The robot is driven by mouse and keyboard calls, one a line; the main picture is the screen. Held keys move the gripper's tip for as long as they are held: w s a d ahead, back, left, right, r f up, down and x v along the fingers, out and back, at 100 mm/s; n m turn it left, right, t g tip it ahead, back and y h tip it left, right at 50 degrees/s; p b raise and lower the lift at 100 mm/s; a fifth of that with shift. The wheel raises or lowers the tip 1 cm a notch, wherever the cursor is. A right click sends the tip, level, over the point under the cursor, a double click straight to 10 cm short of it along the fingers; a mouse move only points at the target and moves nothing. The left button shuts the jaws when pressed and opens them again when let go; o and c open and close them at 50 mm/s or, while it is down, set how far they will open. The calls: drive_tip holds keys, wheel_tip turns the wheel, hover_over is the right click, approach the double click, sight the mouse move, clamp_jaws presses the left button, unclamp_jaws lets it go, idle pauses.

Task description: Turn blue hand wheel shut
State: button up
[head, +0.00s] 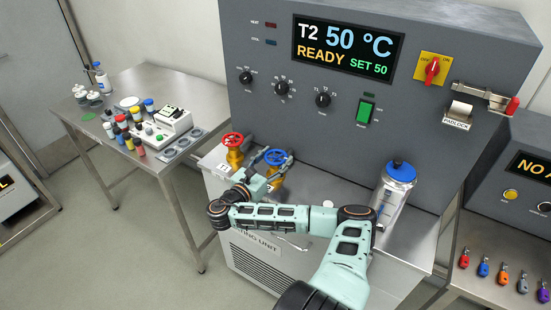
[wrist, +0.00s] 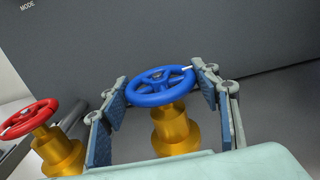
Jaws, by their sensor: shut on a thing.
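The blue hand wheel (wrist: 150,99) sits on top of a brass valve body (wrist: 176,128) in the wrist view. A white mark shows on its rim at the right. In the head view the blue wheel (head: 279,157) stands at the front of the reactor cabinet, partly behind my gripper. My gripper (head: 262,164) has one finger on each side of the wheel. In the wrist view the fingers of my gripper (wrist: 160,96) are spread to the wheel's width and close on its rim from left and right.
A red hand wheel (head: 232,140) on a brass valve is just left of the blue one. A steel vessel with a blue lid (head: 399,174) stands to the right. The grey panel (head: 240,35) rises behind. A side table (head: 70,118) with bottles is at left.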

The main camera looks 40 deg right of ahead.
sight(276, 155)
drive_tip(key=shift+d+r, duration=0.1)
drive_tip(key=shift+r, duration=0.05)
drive_tip(key=o, duration=1.2)
wheel_tip(276, 155, up, 10)
drive_tip(key=shift+f, duration=0.1)
